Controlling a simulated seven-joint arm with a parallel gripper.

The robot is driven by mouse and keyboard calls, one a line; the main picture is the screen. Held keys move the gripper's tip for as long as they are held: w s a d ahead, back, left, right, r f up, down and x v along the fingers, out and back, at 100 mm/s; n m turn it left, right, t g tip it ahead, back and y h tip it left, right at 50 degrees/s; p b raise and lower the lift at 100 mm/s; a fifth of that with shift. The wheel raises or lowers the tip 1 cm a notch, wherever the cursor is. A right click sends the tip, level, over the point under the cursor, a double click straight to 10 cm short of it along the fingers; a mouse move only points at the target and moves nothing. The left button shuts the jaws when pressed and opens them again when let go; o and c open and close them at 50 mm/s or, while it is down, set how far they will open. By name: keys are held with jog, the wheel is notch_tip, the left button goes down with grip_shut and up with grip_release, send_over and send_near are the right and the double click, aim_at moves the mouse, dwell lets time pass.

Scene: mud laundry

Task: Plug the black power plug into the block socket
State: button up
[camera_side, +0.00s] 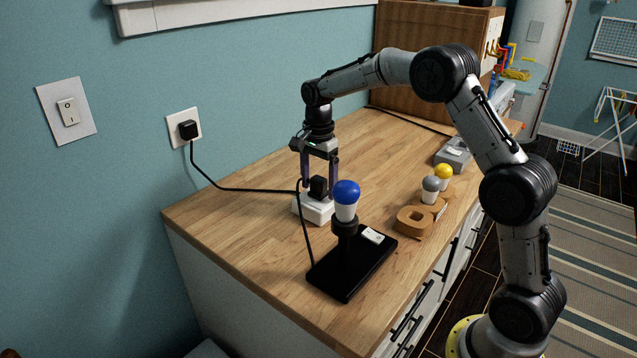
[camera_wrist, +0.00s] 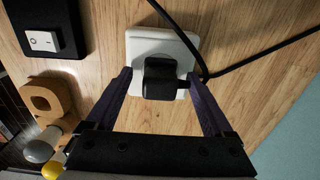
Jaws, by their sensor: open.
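The black power plug (camera_side: 318,188) sits upright on top of the white block socket (camera_side: 313,211), near the left edge of the counter. In the wrist view the plug (camera_wrist: 160,78) covers part of the socket's face (camera_wrist: 145,45). No gap shows between them, but the prongs are hidden, so I cannot tell how deep they sit. My gripper (camera_side: 320,182) points down over the plug. In the wrist view its two purple fingers (camera_wrist: 158,82) are open, one on each side of the plug, with space between.
A lamp with a blue bulb (camera_side: 346,194) on a black base (camera_side: 335,277) stands close in front. Black cables run near the block, one to a wall outlet (camera_side: 185,127). A wooden holder (camera_side: 413,222), grey bulb (camera_side: 431,184) and yellow bulb (camera_side: 443,171) are right. The counter behind is mostly clear.

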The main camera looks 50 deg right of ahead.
jog(key=shift+r, duration=0.1)
notch_tip(320, 180, up, 14)
jog(key=shift+f, duration=0.2)
dwell(0.3)
